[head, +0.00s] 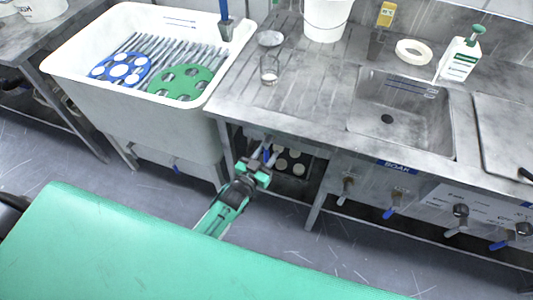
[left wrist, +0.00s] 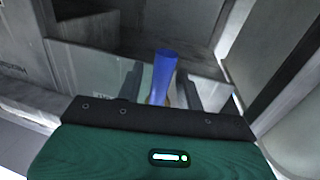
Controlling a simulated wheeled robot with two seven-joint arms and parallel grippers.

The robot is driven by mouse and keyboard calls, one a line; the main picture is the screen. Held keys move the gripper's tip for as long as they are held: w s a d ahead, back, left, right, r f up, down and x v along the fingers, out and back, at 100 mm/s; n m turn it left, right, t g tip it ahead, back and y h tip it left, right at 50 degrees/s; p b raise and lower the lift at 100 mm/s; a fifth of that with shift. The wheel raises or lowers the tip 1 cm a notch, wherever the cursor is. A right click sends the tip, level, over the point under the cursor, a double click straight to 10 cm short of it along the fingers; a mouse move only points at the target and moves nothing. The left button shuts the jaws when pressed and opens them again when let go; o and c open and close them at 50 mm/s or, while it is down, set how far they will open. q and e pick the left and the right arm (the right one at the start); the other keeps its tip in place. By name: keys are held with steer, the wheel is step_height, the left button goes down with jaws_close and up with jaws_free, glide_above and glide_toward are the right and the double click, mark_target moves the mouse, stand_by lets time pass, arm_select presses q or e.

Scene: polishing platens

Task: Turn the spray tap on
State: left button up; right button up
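My left gripper (head: 264,157) is below the front edge of the steel counter, between the white tub and the sink. A blue tap lever (head: 267,152) shows at its fingertips, small and partly hidden. In the left wrist view the blue lever (left wrist: 164,75) stands up between the two dark fingers of the left gripper (left wrist: 163,88). The fingers are apart, with a gap visible on each side of the lever. My right gripper is not in view.
More taps with levers line the panel at right, including a blue lever (head: 391,211) below the SOAK label (head: 398,166). The white tub (head: 160,120) holds a blue and a green disc. The sink (head: 405,112) is at right. A shelf with round pieces lies behind my gripper.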

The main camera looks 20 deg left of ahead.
arm_select(q)
jaws_close()
